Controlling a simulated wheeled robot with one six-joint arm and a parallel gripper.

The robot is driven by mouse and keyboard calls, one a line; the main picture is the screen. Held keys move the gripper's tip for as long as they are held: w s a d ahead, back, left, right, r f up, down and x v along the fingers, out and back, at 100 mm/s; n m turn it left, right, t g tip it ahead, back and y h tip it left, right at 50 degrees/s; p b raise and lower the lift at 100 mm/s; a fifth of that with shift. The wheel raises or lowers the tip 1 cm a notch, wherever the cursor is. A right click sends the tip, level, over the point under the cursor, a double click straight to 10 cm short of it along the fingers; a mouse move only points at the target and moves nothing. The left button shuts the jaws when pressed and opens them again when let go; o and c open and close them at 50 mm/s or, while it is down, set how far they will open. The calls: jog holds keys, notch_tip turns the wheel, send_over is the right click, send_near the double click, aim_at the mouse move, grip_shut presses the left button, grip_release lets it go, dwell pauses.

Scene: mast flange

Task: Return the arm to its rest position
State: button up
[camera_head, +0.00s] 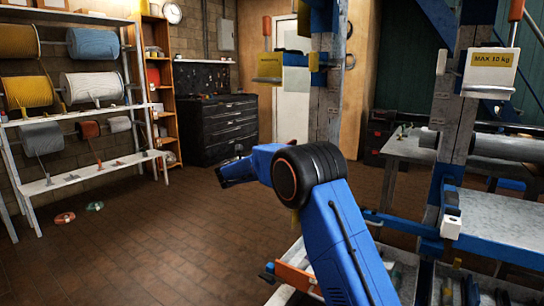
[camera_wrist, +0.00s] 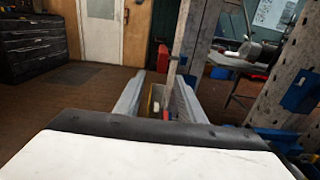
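My blue arm (camera_head: 345,235) rises from the bottom of the head view, bends at a black round joint (camera_head: 300,178) and reaches left. My gripper (camera_head: 228,177) is the small dark end at its left, in the air above the brown floor; its fingers are too small to read there. In the wrist view, two grey fingers of my gripper (camera_wrist: 159,92) stand apart, and I see nothing clearly held between them. A large white surface with a dark edge hides the lower part of that view.
A steel mast (camera_head: 327,115) stands behind my arm, with another post (camera_head: 455,130) at right. Both carry yellow-labelled brackets. A grey workbench (camera_head: 410,148) is behind. Spool shelves (camera_head: 82,115) stand left, beside a black drawer cabinet (camera_head: 223,128). The left-centre floor is mostly clear.

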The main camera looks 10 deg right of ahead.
jog(key=shift+s+a, duration=0.3)
jog(key=shift+s, duration=0.05)
jog(key=shift+r, duration=0.1)
